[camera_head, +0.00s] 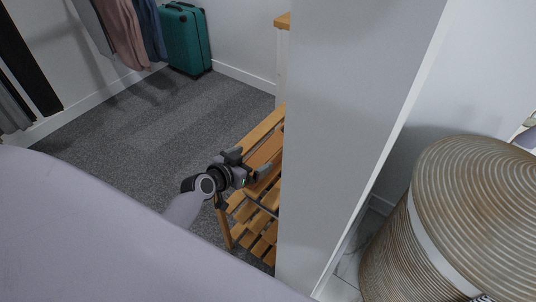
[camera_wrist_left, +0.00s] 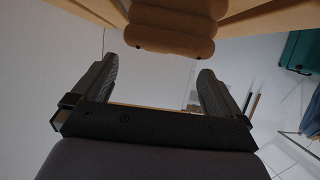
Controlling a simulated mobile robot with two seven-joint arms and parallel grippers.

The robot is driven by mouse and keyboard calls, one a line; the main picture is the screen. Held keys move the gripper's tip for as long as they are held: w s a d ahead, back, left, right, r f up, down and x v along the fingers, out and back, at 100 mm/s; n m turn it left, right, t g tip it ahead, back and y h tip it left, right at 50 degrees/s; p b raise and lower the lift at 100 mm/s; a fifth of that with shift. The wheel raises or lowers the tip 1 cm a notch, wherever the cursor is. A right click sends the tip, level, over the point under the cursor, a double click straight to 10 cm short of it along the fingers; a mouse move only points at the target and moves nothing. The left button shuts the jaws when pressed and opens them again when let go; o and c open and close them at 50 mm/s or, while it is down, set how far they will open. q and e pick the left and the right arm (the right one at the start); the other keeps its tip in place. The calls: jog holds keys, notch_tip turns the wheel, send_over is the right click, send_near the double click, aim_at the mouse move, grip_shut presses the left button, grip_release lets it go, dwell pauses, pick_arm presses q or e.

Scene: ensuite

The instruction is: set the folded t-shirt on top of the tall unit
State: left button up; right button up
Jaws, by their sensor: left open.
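My left gripper (camera_head: 252,178) is open at the slatted wooden rack, its fingers pointing to the brown folded cloth (camera_head: 268,150), which looks like the folded t-shirt. In the left wrist view the brown folded t-shirt (camera_wrist_left: 172,28) shows thick rounded layers at the top, between wooden edges. The open left gripper (camera_wrist_left: 157,70) has its fingertips just short of it, with nothing between them. Part of the t-shirt is hidden behind the pale panel in the head view. A pale piece with a wooden top (camera_head: 283,20) may be the tall unit; I cannot tell. My right gripper is not in view.
The slatted wooden rack (camera_head: 243,210) is partly hidden by a tall pale panel (camera_head: 345,130). A ribbed round basket (camera_head: 475,190) stands at right. A teal suitcase (camera_head: 184,40) and hanging clothes (camera_head: 128,30) are at the back. Grey carpet (camera_head: 120,130) is clear at left.

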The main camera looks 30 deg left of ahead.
aim_at(268, 149)
pick_arm(q)
jog(key=shift+w+f, duration=0.15)
jog(key=shift+w, duration=0.1)
jog(key=shift+w+d+f, duration=0.15)
jog(key=shift+w+f, duration=0.05)
jog(key=shift+w, duration=0.45)
jog(key=b+x, duration=0.1)
jog(key=x, duration=0.2)
jog(key=shift+w, duration=0.4)
jog(key=shift+w+d+f+b, duration=0.15)
jog(key=shift+w+b, duration=0.2)
jog(key=shift+w, duration=0.25)
